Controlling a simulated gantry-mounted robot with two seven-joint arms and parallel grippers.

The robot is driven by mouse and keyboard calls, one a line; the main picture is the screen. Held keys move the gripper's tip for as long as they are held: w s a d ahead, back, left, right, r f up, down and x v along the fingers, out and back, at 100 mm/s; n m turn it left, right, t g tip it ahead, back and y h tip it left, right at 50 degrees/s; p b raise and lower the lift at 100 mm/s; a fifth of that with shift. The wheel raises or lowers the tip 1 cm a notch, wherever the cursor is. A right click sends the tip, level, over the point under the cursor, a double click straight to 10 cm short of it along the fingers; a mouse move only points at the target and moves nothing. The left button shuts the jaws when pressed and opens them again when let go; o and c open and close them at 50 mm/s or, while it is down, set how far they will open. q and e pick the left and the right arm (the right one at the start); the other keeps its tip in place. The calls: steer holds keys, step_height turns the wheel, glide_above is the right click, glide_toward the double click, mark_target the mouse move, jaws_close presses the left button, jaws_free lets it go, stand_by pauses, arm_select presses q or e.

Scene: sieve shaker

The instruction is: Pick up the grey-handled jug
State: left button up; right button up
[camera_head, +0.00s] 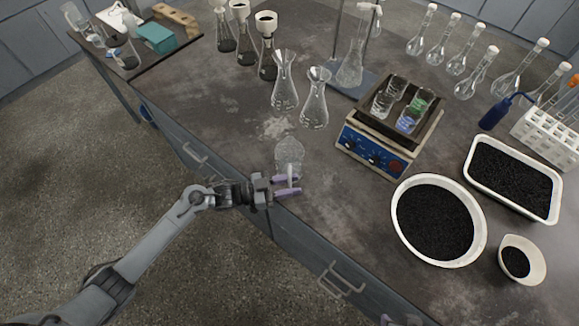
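The jug (289,153) is clear and stands on the dark bench near its front edge, left of the hotplate-like device. Its pale grey handle (290,177) points toward the front edge. My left gripper (287,185) is at the handle, with its two purple fingers spread apart. The handle shows between or just above the fingers; I cannot tell whether they touch it. Of my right gripper, only a small purplish part (388,320) shows at the bottom edge, and its fingers cannot be made out.
Two clear flasks (314,100) stand behind the jug. A device with a blue panel (372,152) holds several beakers to the right. A round white bowl of black grains (398,222) and a rectangular tray (472,168) lie farther right. The bench left of the jug is clear.

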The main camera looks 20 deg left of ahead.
arm_select(q)
steer(key=shift+c, duration=0.5)
jaws_close()
steer(key=shift+r, duration=0.25)
